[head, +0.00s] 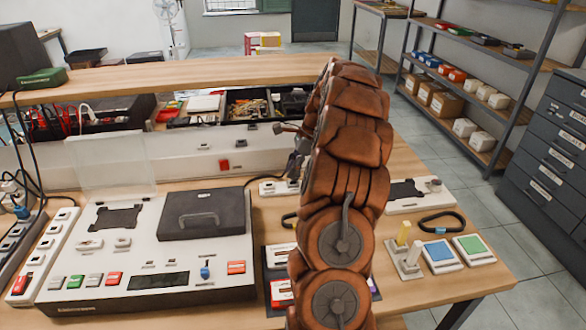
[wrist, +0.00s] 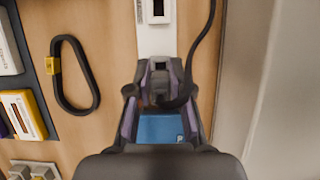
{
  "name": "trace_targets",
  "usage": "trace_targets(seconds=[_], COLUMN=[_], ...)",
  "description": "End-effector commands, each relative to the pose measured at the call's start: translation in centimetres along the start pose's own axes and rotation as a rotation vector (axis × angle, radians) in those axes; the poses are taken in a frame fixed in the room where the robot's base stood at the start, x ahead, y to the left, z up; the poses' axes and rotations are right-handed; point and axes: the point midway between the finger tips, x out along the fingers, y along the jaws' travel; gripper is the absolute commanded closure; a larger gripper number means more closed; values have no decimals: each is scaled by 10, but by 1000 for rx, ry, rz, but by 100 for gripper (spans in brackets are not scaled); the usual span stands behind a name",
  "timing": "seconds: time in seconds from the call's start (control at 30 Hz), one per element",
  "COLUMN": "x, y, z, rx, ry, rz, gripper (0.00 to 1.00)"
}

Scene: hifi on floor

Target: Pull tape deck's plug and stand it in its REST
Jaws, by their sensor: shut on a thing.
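My gripper (wrist: 159,78) is in the wrist view, shut on a dark plug (wrist: 158,96) at the end of a black cord (wrist: 202,45). The cord curves up from between the fingers. A white strip (wrist: 145,40) with a dark socket lies just beyond the fingertips; I cannot tell whether the plug touches it. A blue plate with a white letter P (wrist: 160,128) shows between the fingers. In the head view, my arm hides most of the gripper (head: 297,163). The white strip (head: 268,187) lies left of it. I cannot tell which fixture is the REST.
A white console (head: 150,265) with a dark lid (head: 203,214) fills the left bench. A black loop (wrist: 62,95) and cassette-like boxes (wrist: 22,115) lie beside the gripper.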

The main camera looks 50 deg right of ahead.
Motion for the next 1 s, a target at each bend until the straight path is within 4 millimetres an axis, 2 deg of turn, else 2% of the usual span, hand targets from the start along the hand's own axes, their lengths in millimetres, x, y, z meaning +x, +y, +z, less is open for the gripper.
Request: trace_targets(seconds=[1.0], x=[3], y=[0], z=[7], rx=[0], ry=[0], rz=[0], gripper=[100])
